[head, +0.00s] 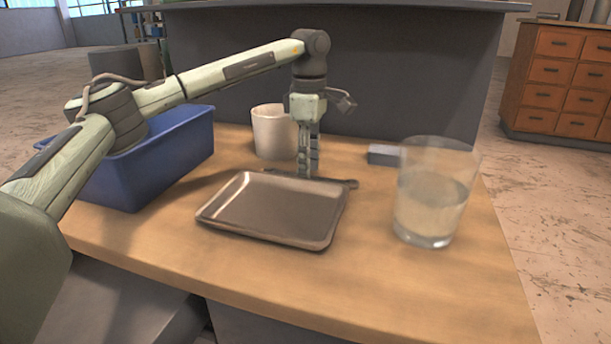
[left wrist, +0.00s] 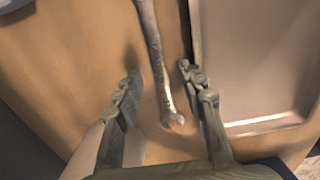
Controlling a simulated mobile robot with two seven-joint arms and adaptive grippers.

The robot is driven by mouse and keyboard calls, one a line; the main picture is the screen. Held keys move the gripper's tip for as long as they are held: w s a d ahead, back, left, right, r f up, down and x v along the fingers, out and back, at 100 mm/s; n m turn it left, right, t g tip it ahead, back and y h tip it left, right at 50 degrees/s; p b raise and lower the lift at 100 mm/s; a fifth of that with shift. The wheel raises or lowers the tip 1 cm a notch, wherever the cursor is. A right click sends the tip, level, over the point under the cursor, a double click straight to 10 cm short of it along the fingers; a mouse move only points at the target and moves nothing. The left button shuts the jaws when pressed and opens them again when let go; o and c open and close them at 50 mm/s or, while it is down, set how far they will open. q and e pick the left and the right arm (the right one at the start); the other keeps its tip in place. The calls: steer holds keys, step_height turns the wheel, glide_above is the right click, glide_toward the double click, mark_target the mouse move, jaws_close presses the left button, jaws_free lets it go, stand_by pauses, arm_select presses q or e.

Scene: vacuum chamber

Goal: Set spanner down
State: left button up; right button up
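The spanner (head: 340,182) is a thin grey tool behind the far edge of the metal tray (head: 325,231), and it appears to lie on the wooden table. My left gripper (head: 307,172) points down over it, behind the tray. In the left wrist view, the spanner (left wrist: 153,50) runs between the two spread fingers of the left gripper (left wrist: 158,78), beside the tray's rim (left wrist: 197,35). Its near end shows between the fingers, with a gap on each side; its far end leaves the picture. My right gripper is out of view.
A white cup (head: 270,132) stands close behind and left of the left gripper. A blue bin (head: 165,165) is at the left under my arm. A glass of cloudy liquid (head: 432,195) and a grey block (head: 383,155) are at the right. The table's front is clear.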

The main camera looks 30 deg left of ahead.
arm_select(q)
steer(key=shift+f, duration=0.25)
steer(key=shift+f, duration=0.2)
steer(key=shift+c, duration=0.4)
jaws_close()
